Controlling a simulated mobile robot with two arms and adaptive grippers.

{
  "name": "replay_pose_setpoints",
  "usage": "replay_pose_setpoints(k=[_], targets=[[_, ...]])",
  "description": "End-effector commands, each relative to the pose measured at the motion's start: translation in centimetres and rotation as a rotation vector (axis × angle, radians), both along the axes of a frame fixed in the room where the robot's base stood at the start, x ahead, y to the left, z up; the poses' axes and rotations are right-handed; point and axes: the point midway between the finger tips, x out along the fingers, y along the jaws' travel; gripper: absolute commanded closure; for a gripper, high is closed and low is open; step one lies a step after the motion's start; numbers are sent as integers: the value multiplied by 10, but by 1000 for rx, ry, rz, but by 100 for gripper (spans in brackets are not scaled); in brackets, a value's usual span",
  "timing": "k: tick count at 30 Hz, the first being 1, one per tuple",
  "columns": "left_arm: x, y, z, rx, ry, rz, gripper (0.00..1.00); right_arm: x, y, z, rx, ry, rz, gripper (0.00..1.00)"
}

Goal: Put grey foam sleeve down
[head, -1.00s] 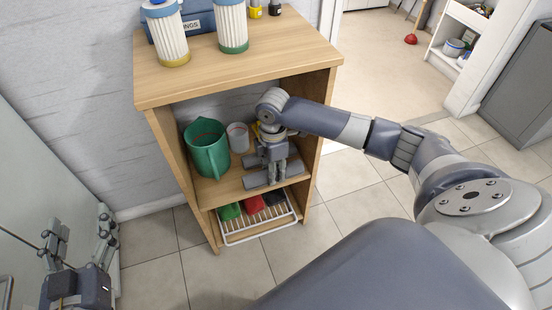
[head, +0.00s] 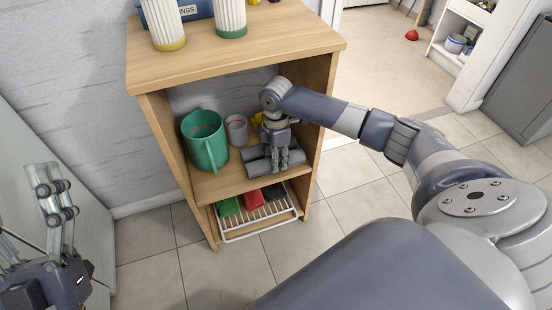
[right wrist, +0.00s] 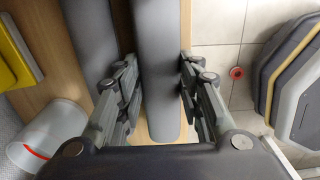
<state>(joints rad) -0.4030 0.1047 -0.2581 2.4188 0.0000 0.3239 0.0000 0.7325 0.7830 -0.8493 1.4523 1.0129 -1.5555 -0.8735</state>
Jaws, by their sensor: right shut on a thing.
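My right gripper (head: 278,168) is shut on a grey foam sleeve (head: 258,167) inside the wooden unit. The sleeve lies level and low over the middle shelf; whether it touches the shelf I cannot tell. In the right wrist view, the sleeve (right wrist: 158,70) runs between the two fingers (right wrist: 158,95). A second grey sleeve (right wrist: 95,40) lies parallel on its left, with a narrow gap. My left gripper (head: 55,195) is at the lower left of the head view, open and empty, its fingers pointing up.
A green jug (head: 205,142) and a grey cup (head: 237,131) stand on the shelf (head: 215,185) to the left. A yellow object (right wrist: 15,62) is nearby. Below is a white wire rack (head: 258,227) with coloured items. Two filter cartridges stand on the unit's top (head: 240,55).

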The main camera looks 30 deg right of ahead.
Motion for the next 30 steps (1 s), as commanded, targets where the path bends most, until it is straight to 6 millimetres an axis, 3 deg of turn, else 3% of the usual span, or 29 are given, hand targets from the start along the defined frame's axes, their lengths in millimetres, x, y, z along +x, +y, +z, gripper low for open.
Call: replay_pose_setpoints(k=[6,17,18,19,30], targets=[[-9,1,8,-17,-57,-3,37,0,0,-4,0,0,1,85],[-5,1,6,-11,-34,-2,37,0,0,-6,0,1,1,85],[-4,0,5,-8,-29,-1,37,0,0,-7,0,0,1,64],[-4,1,4,-8,-27,-1,37,0,0,-7,0,0,1,57],[-4,1,4,-9,-31,-1,37,0,0,-6,0,0,1,57]])
